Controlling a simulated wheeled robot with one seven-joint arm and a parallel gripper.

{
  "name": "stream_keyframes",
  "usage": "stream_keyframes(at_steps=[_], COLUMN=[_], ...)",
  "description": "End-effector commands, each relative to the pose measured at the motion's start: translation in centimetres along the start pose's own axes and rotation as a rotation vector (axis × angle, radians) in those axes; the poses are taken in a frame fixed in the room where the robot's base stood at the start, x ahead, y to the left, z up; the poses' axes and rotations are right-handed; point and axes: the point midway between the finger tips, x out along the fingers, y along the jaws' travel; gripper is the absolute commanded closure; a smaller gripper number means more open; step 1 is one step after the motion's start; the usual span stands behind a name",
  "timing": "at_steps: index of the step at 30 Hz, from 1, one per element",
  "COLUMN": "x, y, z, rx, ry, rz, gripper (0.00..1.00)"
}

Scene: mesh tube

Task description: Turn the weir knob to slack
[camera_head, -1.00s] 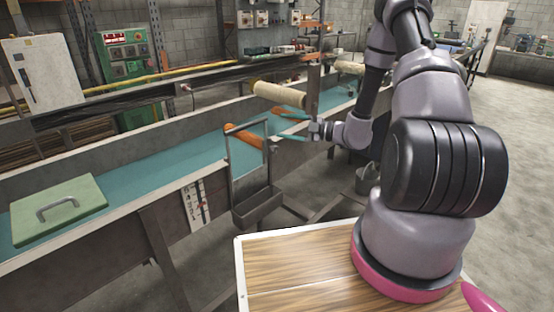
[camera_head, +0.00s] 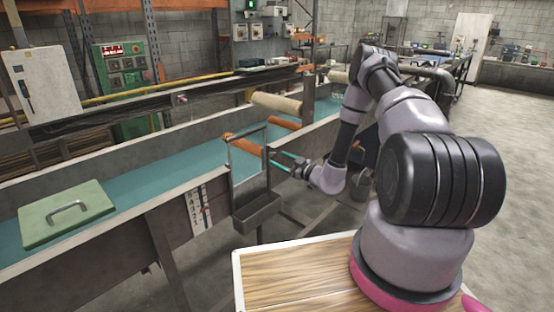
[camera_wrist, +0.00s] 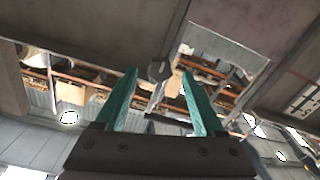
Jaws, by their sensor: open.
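My gripper (camera_head: 275,157) is open, its two teal fingers reaching left towards the near side of the water channel (camera_head: 130,188), just right of the metal gate frame (camera_head: 248,168). In the wrist view my gripper (camera_wrist: 158,72) also shows open, with nothing held. A small grey knob-like part (camera_wrist: 158,69) with a pale stem below it appears between the fingertips; it looks like the weir knob, apart from both fingers. Its slack marking cannot be made out. In the head view the knob cannot be picked out.
A green lid with a handle (camera_head: 66,214) lies on the channel at left. Orange rollers (camera_head: 243,144) and a beige roller (camera_head: 277,104) lie across or above it. A grey trough (camera_head: 257,212) hangs under the gate frame. Open floor (camera_head: 510,130) lies to the right.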

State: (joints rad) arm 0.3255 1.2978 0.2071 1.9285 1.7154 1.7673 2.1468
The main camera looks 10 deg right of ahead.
Motion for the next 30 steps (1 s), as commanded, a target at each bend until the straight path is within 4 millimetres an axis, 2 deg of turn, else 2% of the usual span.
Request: stream_keyframes(at_steps=[3,6,15,16,17,21,26,30], x=[1.5,2.1,2.4,2.4,2.4,2.4,2.4,2.4], y=[-0.1,0.0,0.0,0.0,0.0,0.0,0.0,0.0], z=[0.0,0.0,0.0,0.0,0.0,0.0,0.0,0.0], rx=[-0.003,-0.003,-0.002,-0.002,-0.002,-0.002,-0.016,-0.123], ry=[0.0,0.001,0.0,0.0,0.0,0.0,0.0,-0.001], rz=[-0.002,-0.001,-0.001,-0.001,-0.001,-0.001,0.0,-0.001], gripper=[0.29,0.29,0.29,0.33,0.44,0.98,1.0,1.0])
